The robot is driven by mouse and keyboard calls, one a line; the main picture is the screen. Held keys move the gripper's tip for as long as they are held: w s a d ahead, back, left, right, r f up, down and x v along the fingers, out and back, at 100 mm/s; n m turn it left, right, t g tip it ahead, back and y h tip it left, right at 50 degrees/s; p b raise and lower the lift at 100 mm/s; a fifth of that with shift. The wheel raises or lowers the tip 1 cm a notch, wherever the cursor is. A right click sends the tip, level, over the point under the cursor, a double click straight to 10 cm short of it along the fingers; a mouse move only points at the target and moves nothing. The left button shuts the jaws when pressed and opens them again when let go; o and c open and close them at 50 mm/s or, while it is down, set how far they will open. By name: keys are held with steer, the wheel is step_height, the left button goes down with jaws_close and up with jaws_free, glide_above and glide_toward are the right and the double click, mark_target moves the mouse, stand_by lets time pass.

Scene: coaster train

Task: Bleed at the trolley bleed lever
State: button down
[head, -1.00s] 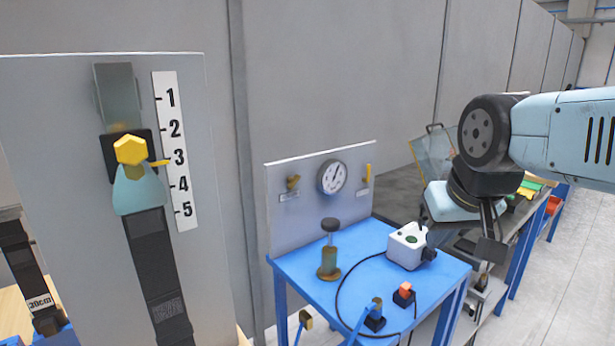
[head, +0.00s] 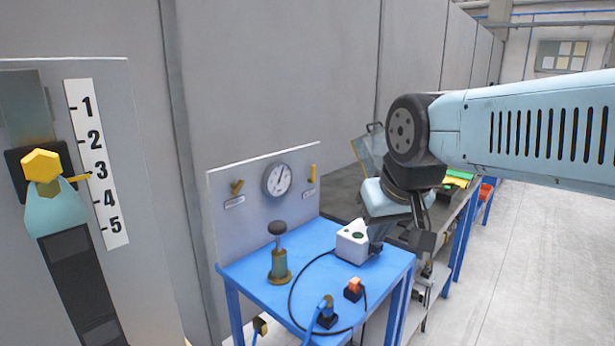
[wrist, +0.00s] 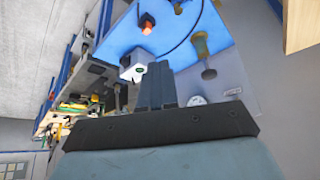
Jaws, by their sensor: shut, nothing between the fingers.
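The blue trolley (head: 310,262) stands in the middle of the head view with a grey upright panel (head: 221,240) at its back. On the panel, a small yellow lever (head: 237,187) sits left of a round gauge (head: 277,179). Another yellow lever (head: 312,173) stands upright on the right. Their labels are too small to read, so I cannot tell which is the bleed lever. My gripper (head: 421,243) hangs right of the trolley, apart from both levers. In the wrist view its dark fingers (wrist: 157,68) are together and empty; the levers do not show clearly there.
A pump-like post (head: 279,262), a white box (head: 352,242), a cable and an orange-topped switch (head: 353,289) are on the trolley. A scale board (head: 150,250) stands at left. A cluttered bench (head: 455,205) lies behind my arm. Floor (head: 540,265) at right is clear.

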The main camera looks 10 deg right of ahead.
stand_by(0.4)
